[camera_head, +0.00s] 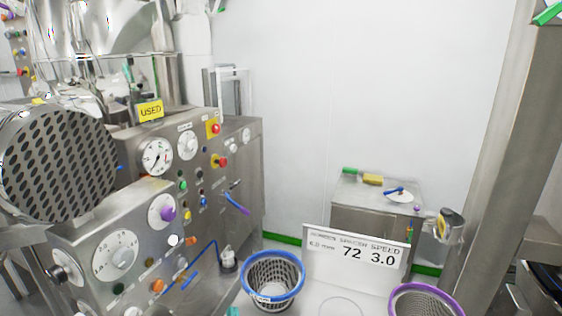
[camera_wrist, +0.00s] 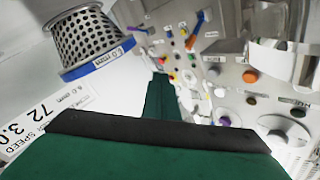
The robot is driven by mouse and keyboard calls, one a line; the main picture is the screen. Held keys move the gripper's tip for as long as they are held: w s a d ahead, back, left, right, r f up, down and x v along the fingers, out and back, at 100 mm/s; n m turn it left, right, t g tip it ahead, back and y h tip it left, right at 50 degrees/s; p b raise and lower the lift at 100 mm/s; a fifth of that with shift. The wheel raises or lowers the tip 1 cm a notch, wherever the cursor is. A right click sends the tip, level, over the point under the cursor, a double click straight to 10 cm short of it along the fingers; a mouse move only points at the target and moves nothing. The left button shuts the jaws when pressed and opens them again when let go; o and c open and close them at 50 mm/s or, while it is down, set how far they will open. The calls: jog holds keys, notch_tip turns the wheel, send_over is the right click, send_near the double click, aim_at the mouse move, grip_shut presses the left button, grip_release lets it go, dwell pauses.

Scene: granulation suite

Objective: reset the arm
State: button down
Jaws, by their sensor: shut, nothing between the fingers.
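My gripper (camera_wrist: 160,100) shows in the wrist view as dark green parts with a black edge across the lower middle. Its fingers are shut with nothing between them. A blue-rimmed perforated basket (camera_wrist: 88,40) labelled 6.0 mm is to the upper left of the fingers, apart from them in the picture. In the head view, the gripper is not clearly visible.
In the head view, the blue-rimmed basket (camera_head: 272,283) stands by a sign (camera_head: 352,262) reading 72 and 3.0. A purple-rimmed basket (camera_head: 425,302) is at right. Steel control panels (camera_head: 125,255) with knobs fill the left. A steel cabinet (camera_head: 370,225) stands behind.

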jog(key=s+d+f+h, duration=0.1)
jog(key=s+d+f, duration=0.25)
jog(key=s, duration=0.25)
jog(key=s+d+f+g+h, duration=0.1)
jog(key=s+d+f+h, duration=0.1)
jog(key=s+f, duration=0.4)
jog(key=s+d+f+h, duration=0.1)
jog(key=s+d+f, duration=0.25)
jog(key=s, duration=0.35)
jog(key=s+d+n+g+h, duration=0.1)
jog(key=s+d+n, duration=0.1)
jog(key=s, duration=1.7)
jog(key=shift+s+d+n+g+h, duration=0.3)
jog(key=shift+d+n+g, duration=0.1)
jog(key=shift+d, duration=0.25)
jog(key=shift+w, duration=0.1)
jog(key=shift+w, duration=0.1)
